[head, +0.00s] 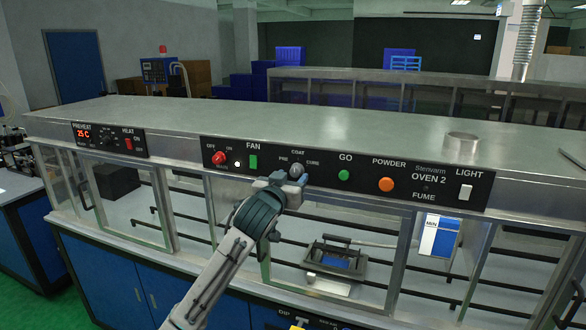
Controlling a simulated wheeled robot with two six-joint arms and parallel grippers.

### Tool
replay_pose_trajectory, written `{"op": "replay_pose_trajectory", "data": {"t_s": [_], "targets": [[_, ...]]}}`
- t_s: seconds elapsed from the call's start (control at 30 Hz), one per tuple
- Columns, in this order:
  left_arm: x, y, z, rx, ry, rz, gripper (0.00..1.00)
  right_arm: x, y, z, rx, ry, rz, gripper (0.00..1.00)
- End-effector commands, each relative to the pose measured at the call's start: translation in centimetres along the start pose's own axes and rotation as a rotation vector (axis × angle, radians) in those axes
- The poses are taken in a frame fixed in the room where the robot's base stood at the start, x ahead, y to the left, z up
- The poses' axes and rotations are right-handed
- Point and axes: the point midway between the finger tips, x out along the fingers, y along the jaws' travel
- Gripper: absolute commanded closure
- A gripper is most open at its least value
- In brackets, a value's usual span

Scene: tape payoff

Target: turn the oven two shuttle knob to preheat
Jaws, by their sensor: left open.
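The shuttle knob (297,169) is a small grey knob on the black OVEN 2 control panel (400,178). COAT is printed above it, PRE to its left and CURE to its right. Its pointer is too small to read. My left gripper (288,181) is just below and in front of the knob, with its open jaws close to it. I cannot tell whether they touch the knob, and the gripper hides part of the panel's lower edge. My right gripper is not in view.
A red knob (218,158), green FAN switch (253,161), green GO button (343,175) and orange POWDER button (386,184) share the panel. A separate PREHEAT panel (108,139) is at left. A dark fixture (336,262) sits inside the oven below.

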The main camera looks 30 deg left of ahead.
Motion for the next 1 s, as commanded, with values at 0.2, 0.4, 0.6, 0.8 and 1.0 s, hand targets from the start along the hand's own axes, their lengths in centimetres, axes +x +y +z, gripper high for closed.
{"op": "replay_pose_trajectory", "data": {"t_s": [0.2, 0.4, 0.6, 0.8, 1.0], "targets": [[1.8, 0.0, -0.1, 0.000, 0.000, 0.000, 0.51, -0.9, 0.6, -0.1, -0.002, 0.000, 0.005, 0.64], [2.0, 0.0, 0.1, 0.001, 0.000, 0.000, 0.51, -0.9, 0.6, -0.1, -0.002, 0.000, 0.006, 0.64], [1.9, 0.0, 0.1, 0.001, 0.000, 0.000, 0.72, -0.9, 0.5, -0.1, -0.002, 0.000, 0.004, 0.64], [1.9, 0.0, 0.1, 0.001, 0.000, 0.000, 0.95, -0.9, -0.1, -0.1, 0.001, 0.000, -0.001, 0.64], [1.9, 0.0, 0.1, -0.021, 0.000, 0.000, 0.95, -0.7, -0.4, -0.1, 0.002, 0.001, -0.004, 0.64]]}}
